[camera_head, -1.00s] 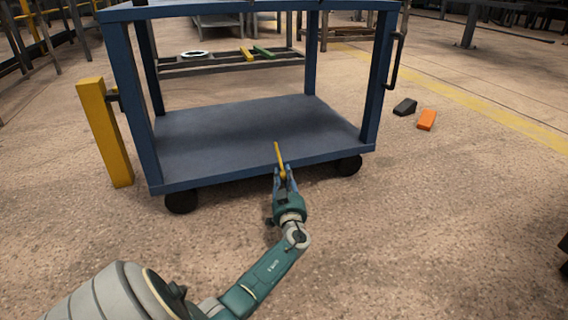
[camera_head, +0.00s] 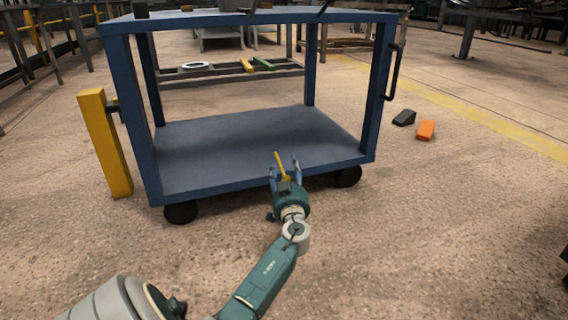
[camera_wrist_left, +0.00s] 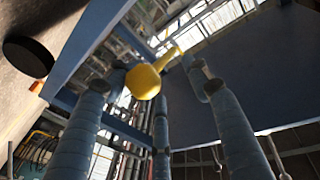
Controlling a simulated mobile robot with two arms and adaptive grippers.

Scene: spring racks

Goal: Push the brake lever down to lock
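The yellow brake lever (camera_head: 281,166) stands at the front lower edge of the blue cart (camera_head: 245,181), with its tip raised and leaning slightly left. My left gripper (camera_head: 285,170) is at that edge, its fingers spread on either side of the lever. In the left wrist view the lever (camera_wrist_left: 143,82) shows a rounded yellow end between the spread blue-grey fingers (camera_wrist_left: 160,100), with visible gaps to the side fingers. Whether any finger touches it I cannot tell. The lever's base is hidden behind the gripper. My right gripper is not in view.
A yellow post (camera_head: 105,143) stands close to the cart's left side. A black wedge (camera_head: 404,117) and an orange wedge (camera_head: 426,130) lie on the floor to the right. A black cart wheel (camera_head: 181,212) shows at front left. The floor in front right is clear.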

